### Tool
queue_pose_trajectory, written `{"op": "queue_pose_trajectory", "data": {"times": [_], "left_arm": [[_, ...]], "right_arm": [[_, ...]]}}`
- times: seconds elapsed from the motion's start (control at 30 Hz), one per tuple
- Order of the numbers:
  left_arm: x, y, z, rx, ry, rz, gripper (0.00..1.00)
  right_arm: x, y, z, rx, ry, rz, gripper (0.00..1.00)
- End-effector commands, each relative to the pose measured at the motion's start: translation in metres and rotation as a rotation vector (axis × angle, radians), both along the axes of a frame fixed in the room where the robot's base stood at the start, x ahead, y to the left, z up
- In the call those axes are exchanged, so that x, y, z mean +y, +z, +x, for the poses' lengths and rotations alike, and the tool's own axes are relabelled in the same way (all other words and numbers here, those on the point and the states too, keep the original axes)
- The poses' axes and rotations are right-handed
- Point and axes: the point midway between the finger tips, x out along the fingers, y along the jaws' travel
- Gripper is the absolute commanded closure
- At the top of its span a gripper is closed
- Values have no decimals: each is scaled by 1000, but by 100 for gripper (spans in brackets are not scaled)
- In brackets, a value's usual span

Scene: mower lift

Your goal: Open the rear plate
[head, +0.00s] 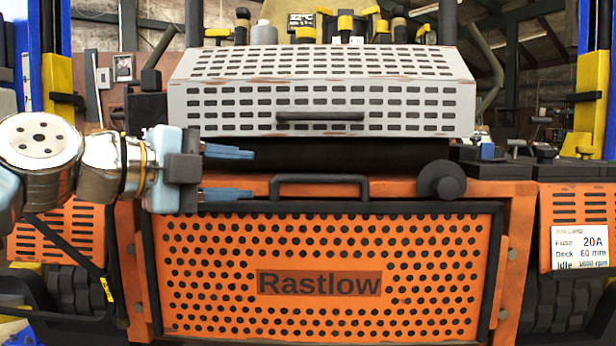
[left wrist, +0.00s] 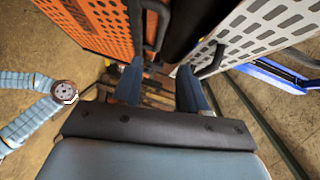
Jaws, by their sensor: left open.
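The rear plate (head: 320,240) is an orange perforated panel in a black frame, marked "Rastlow". It stands upright and looks shut. Its black bar handle (head: 320,180) is at the top middle; in the left wrist view this handle (left wrist: 155,18) is at the top, beyond the fingers. My left gripper (head: 246,173) is open and empty, left of the handle and apart from it, with its blue fingers pointing right, one above the other. In the left wrist view, the open left gripper (left wrist: 160,88) has nothing between its fingertips. My right gripper is not in view.
A light grey slotted hood (head: 320,95) with its own dark handle (head: 320,116) is above the plate. A dark round knob (head: 441,181) sits right of the plate's handle. Yellow and blue lift posts (head: 596,80) flank the mower. A label (head: 580,247) is at right.

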Motion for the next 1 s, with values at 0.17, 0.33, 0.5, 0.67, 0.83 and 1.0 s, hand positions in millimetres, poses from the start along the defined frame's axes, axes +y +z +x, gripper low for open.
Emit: {"op": "queue_pose_trajectory", "data": {"times": [0.17, 0.33, 0.5, 0.67, 0.83, 1.0], "left_arm": [[-19, -2, 19, 4, -2, 1, 58], [-48, -6, 47, 6, -3, 0, 58], [-73, -12, 72, 6, -2, 0, 58], [-89, -16, 87, 4, -1, 0, 58], [-95, -19, 93, 2, 0, -1, 58], [-95, -20, 94, 2, 0, -1, 58]], "right_arm": [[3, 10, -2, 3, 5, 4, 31], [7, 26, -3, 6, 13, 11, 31], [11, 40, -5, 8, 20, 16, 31], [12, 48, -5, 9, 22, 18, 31], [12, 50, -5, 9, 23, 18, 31], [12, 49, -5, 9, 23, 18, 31]]}}
